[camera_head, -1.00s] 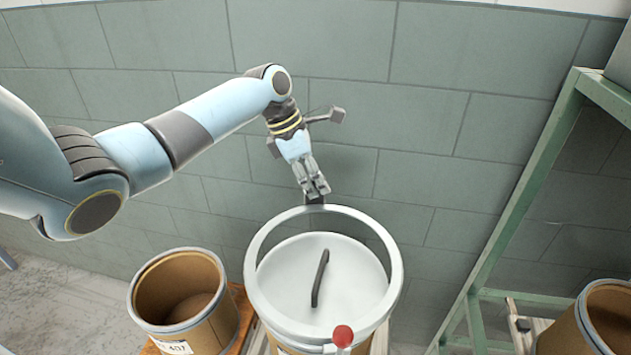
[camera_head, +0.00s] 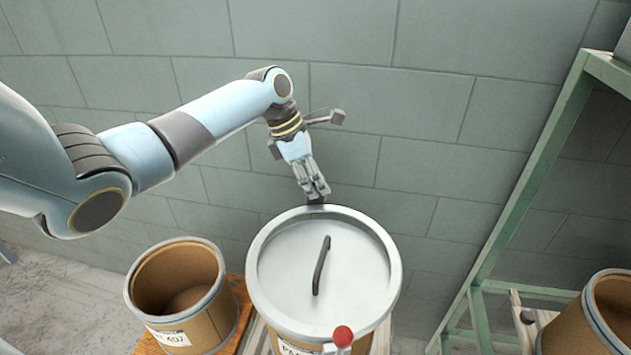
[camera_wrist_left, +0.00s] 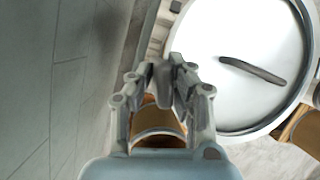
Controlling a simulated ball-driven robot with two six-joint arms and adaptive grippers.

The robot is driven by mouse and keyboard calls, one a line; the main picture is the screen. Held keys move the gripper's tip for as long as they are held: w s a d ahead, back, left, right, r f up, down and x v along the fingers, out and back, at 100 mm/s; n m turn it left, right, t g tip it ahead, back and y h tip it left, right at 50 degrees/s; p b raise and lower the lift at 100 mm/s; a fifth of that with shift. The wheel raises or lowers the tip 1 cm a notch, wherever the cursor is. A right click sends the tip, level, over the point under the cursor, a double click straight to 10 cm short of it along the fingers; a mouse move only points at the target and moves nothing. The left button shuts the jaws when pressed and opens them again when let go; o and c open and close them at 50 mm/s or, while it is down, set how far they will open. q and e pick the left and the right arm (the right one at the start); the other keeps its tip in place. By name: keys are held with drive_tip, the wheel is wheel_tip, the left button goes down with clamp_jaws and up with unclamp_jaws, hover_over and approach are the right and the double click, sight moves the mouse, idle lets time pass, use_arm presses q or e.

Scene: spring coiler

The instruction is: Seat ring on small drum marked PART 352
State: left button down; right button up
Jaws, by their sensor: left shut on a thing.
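The pale grey ring (camera_head: 252,272) sits level around the rim of the round lid (camera_head: 285,262), with no visible gap between them. The lid has a dark bar handle (camera_head: 321,265) and tops a brown drum (camera_head: 366,346). The drum's label is mostly hidden; only its first letters show. A lever with a red knob (camera_head: 343,336) is at the ring's front. In the left wrist view the gripper (camera_wrist_left: 165,85) is beside the lid (camera_wrist_left: 235,35). My right gripper is not in view.
An open, empty brown drum (camera_head: 212,325) with a label stands close on the left. Another open drum (camera_head: 603,320) is at the right edge. A green frame (camera_head: 530,190) rises on the right. A grey block wall (camera_head: 420,110) stands close behind the gripper.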

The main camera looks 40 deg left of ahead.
use_arm(q)
drive_tip(key=shift+r+h+p, duration=0.3)
drive_tip(key=shift+r+p, duration=0.2)
drive_tip(key=shift+p, duration=0.35)
drive_tip(key=shift+a+f, duration=0.15)
drive_tip(key=shift+f, duration=0.3)
idle(0.6)
drive_tip(key=shift+p, duration=0.8)
drive_tip(key=shift+s+f, duration=0.1)
drive_tip(key=shift+f, duration=0.6)
idle(0.4)
drive_tip(key=shift+f, duration=0.4)
idle(0.5)
